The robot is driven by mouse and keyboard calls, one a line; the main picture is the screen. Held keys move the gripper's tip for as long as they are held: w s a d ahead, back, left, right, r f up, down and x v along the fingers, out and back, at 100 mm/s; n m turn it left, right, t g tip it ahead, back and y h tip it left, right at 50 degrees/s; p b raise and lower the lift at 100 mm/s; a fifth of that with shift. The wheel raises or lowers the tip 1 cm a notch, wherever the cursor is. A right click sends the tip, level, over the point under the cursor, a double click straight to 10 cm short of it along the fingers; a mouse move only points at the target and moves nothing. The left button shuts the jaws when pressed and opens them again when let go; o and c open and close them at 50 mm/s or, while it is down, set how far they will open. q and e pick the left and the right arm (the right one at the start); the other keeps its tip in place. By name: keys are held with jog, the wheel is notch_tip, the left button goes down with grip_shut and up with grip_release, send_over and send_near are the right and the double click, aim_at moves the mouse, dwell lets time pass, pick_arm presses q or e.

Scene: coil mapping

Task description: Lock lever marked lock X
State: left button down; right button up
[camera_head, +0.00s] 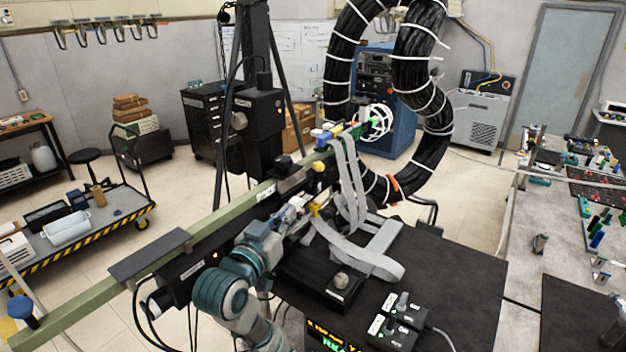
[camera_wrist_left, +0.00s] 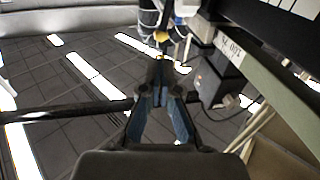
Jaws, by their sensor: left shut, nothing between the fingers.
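My left gripper (camera_head: 303,207) reaches up beside the long green beam, close to a small yellow piece (camera_head: 316,210). In the left wrist view the fingers (camera_wrist_left: 160,68) are closed together and empty. A yellow-tipped part (camera_wrist_left: 161,37) is just beyond the fingertips; I cannot tell whether they touch it or whether it is the lever. A white label (camera_wrist_left: 230,48), which seems to read LOCK X, is on the mechanism to the right of the fingers. My right gripper is not in view.
The green beam (camera_head: 90,302) runs diagonally past my left arm. Grey ribbon cables (camera_head: 350,190) hang from its far end, near a thick black cable loop (camera_head: 421,75). A black table (camera_head: 455,275) carries small control boxes (camera_head: 398,318). A cluttered bench (camera_head: 520,262) stands right.

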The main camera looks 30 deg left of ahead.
aim_at(316, 176)
pick_arm(q)
jog(key=w+p, duration=0.2)
jog(key=w, duration=0.2)
jog(key=w+a+p, duration=0.1)
jog(key=w+p, duration=0.1)
jog(key=w, duration=0.2)
jog(key=w+a+p, duration=0.1)
jog(key=w+p, duration=0.1)
jog(key=w, duration=0.2)
jog(key=shift+w+a+r, duration=0.1)
jog(key=shift+w+r, duration=0.05)
jog(key=shift+w, duration=0.15)
jog(key=shift+w+r, duration=0.1)
jog(key=shift+w, duration=0.4)
jog(key=shift+d, duration=0.2)
jog(key=shift+w+a, duration=0.15)
jog(key=shift+a, duration=0.1)
